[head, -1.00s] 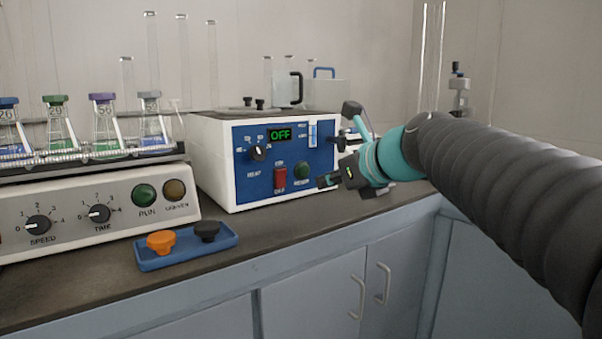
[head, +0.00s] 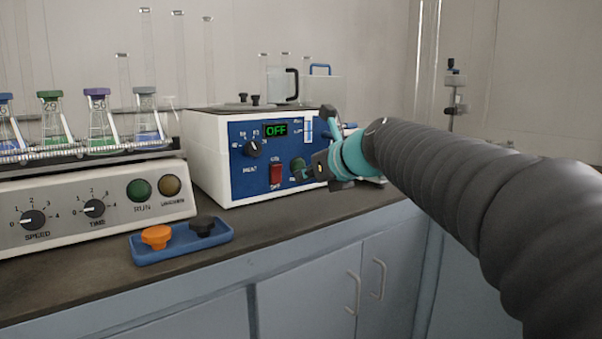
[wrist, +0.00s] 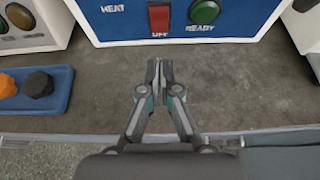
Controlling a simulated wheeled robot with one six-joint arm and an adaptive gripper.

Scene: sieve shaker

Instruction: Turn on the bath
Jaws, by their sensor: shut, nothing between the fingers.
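The bath is a white box with a blue front panel (head: 240,185) on the counter. Its green display (head: 276,130) reads OFF. A red rocker switch (head: 275,174) sits low on the panel, with OFF at its lower end; it also shows in the wrist view (wrist: 159,18). To its right is a round green READY lamp (wrist: 205,11), and up and left is the black heat knob (head: 253,148). My gripper (head: 302,174) is shut and empty in front of the panel's right part. In the wrist view its fingertips (wrist: 159,64) point at the panel, a little short of it, below the switch.
A shaker (head: 90,212) with several flasks stands left of the bath. A blue tray (head: 182,248) with an orange and a black knob lies in front, near the counter edge. The counter (wrist: 95,85) before the bath is clear.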

